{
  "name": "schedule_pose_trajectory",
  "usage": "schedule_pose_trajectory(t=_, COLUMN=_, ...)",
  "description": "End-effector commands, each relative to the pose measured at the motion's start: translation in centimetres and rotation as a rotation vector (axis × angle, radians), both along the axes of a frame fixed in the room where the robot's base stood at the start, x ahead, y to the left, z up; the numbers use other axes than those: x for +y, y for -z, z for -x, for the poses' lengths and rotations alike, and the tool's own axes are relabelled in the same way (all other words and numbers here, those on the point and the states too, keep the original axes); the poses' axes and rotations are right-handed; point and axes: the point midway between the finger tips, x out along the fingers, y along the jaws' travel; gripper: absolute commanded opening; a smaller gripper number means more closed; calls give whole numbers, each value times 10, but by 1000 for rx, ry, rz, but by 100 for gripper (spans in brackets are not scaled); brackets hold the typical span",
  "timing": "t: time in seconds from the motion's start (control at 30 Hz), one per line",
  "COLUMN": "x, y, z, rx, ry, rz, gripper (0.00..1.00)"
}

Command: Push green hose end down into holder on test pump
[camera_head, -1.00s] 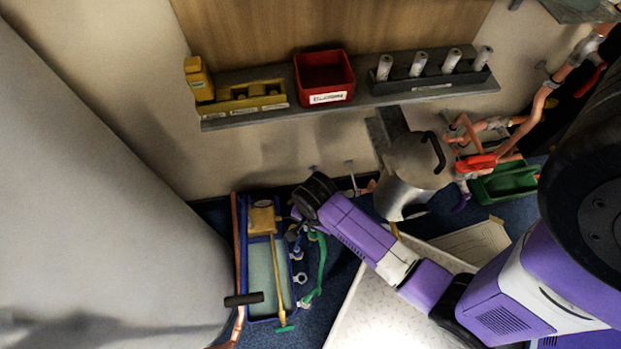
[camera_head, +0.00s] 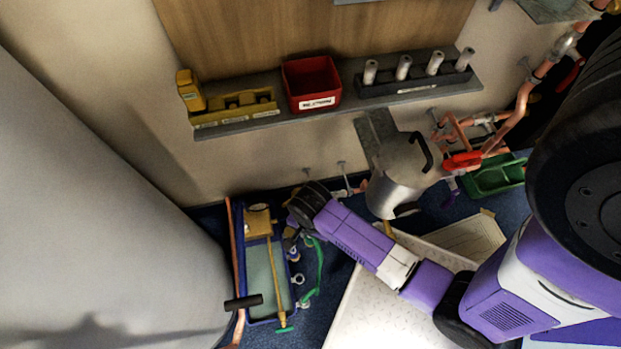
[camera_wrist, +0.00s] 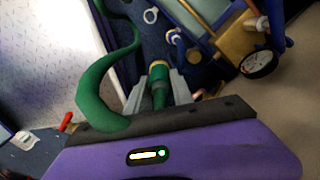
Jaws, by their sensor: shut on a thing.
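My gripper (camera_wrist: 158,92) is shut on the green hose end (camera_wrist: 157,72) in the wrist view. The green hose (camera_wrist: 98,88) curves up and away to the left of it. The test pump (camera_wrist: 215,15) is beyond the fingers, with a round gauge (camera_wrist: 259,64) and a brass block (camera_wrist: 236,44). A fitting with a pale ring (camera_wrist: 174,38) is on the pump's near side, ahead of the hose end and apart from it in the picture. In the head view, the pump (camera_head: 246,290) stands on the floor, and my wrist hides the hose end.
A white patterned board (camera_head: 385,310) is right of the pump. A steel pot (camera_head: 400,180) and a green tray (camera_head: 495,176) are further right. A shelf with a red bin (camera_head: 311,84) runs along the wall. A copper pipe (camera_head: 234,250) lies at the pump's left.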

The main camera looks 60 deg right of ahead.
Motion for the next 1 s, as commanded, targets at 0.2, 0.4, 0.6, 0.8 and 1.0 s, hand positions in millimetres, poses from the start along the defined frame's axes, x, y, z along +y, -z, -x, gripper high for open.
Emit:
schedule_pose_trajectory(t=0.2, x=0, y=-13, z=0, rx=-1, ry=0, rz=0, gripper=0)
schedule_pose_trajectory(t=0.4, x=0, y=-22, z=-1, rx=-1, ry=0, rz=0, gripper=0)
schedule_pose_trajectory(t=0.6, x=0, y=-31, z=0, rx=0, ry=0, rz=0, gripper=0)
schedule_pose_trajectory(t=0.8, x=0, y=-33, z=0, rx=0, ry=0, rz=0, gripper=0)
schedule_pose_trajectory(t=1.0, x=0, y=-32, z=0, rx=0, ry=0, rz=0, gripper=0)
